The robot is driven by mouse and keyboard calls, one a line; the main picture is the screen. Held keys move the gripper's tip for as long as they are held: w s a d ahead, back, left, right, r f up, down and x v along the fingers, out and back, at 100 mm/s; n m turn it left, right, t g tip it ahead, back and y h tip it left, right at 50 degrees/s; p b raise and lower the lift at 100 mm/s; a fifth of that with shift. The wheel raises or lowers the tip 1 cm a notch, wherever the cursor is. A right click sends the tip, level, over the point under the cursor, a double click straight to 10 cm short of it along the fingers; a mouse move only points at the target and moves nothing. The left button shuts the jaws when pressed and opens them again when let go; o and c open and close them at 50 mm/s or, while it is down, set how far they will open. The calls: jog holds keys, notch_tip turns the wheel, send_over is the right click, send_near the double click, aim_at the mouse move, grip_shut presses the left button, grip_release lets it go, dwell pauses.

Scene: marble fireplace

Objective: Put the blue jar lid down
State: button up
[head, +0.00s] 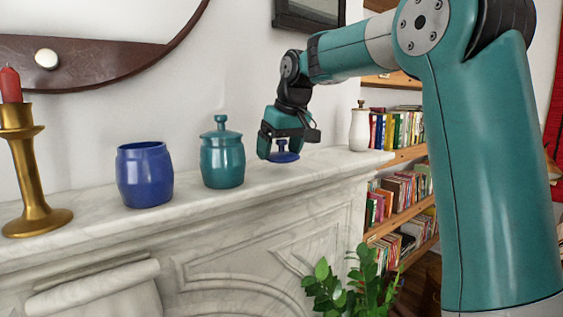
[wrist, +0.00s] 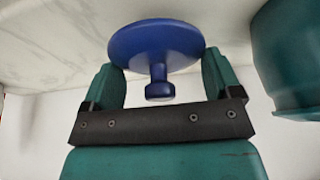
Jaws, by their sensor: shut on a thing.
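The blue jar lid (head: 283,156) is a flat round disc with a knob; it also shows in the wrist view (wrist: 155,42). My gripper (head: 284,146) is shut on it, with the knob between the two fingers (wrist: 160,82). The lid is level, at or just above the marble mantel (head: 258,187); I cannot tell whether it touches. The blue jar (head: 145,175) stands open, without a lid, further left on the mantel.
A teal jar (head: 222,158) with its lid on stands just left of my gripper; part of it shows in the wrist view (wrist: 298,60). A white bottle (head: 359,130) stands at the mantel's right end. A brass candlestick (head: 35,185) stands at the far left. A plant (head: 350,290) is below the mantel.

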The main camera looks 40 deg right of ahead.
aim_at(282, 152)
jog(key=shift+f, duration=1.3)
jog(key=shift+f, duration=0.1)
jog(key=shift+f, duration=0.15)
jog(key=o, duration=0.8)
jog(key=shift+c, duration=0.2)
jog(key=shift+r, duration=0.4)
jog(key=p+v, duration=0.1)
jog(key=v, duration=1)
jog(key=shift+s+r+p, duration=0.2)
jog(key=shift+r+p, duration=0.1)
jog(key=shift+p, duration=0.1)
